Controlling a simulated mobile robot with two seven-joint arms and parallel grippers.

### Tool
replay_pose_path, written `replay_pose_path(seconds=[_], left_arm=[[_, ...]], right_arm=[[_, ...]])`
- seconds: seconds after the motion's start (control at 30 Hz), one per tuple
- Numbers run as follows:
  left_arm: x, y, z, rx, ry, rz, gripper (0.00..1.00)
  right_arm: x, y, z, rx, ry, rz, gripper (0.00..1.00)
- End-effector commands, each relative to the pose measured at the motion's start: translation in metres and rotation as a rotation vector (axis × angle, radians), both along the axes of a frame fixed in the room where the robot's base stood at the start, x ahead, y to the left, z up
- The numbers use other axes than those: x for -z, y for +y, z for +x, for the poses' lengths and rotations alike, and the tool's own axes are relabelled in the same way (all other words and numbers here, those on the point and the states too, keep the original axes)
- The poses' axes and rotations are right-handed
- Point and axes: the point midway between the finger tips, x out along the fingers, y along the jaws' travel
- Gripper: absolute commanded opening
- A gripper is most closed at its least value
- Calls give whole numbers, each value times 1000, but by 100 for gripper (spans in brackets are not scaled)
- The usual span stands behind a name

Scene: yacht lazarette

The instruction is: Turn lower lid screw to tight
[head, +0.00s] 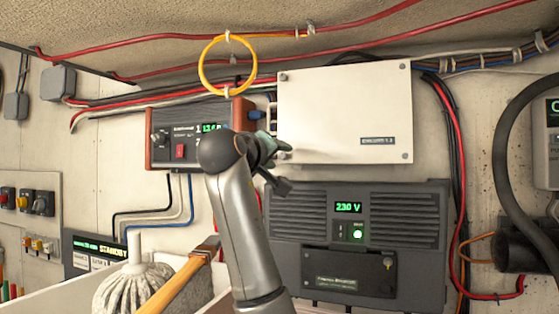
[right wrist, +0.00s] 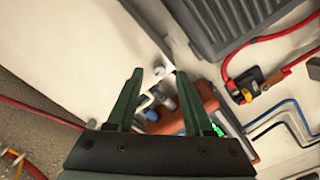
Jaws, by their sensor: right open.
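A white box with a flat lid (head: 345,110) is on the wall, with screws near its corners. The lower left lid screw (head: 284,155) shows beside my right gripper (head: 283,166). The lower right lid screw (head: 405,155) is in the clear. My right gripper is open at the box's lower left corner, with one finger partly over the lid edge. In the right wrist view, its two green fingers (right wrist: 159,76) are apart, with the lid (right wrist: 70,50) behind and left of them. I cannot tell whether they touch the screw. My left gripper is out of view.
A dark grey unit reading 230 V (head: 430,225) is below the box. An orange-sided instrument (head: 185,135) is close on the left. Red and black cables (head: 455,150) run down on the right. A mop (head: 135,285) and a wooden handle (head: 185,280) stand low at the left.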

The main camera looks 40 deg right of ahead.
Motion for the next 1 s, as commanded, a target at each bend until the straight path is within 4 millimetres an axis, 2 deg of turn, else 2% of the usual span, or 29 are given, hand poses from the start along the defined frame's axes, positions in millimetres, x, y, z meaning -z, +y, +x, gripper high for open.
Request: replay_pose_path(seconds=[0.03, 0.2, 0.43, 0.63, 1.0], left_arm=[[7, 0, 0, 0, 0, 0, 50], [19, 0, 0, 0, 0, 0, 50], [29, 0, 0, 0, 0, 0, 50], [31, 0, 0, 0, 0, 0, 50], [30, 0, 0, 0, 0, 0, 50]], right_arm=[[3, 11, -5, -5, -4, -2, 52], [3, 45, -23, -5, -3, -2, 52], [1, 81, -41, -4, -2, -1, 52], [0, 93, -48, -2, 0, -1, 52], [0, 94, -48, -1, 0, -1, 52]])
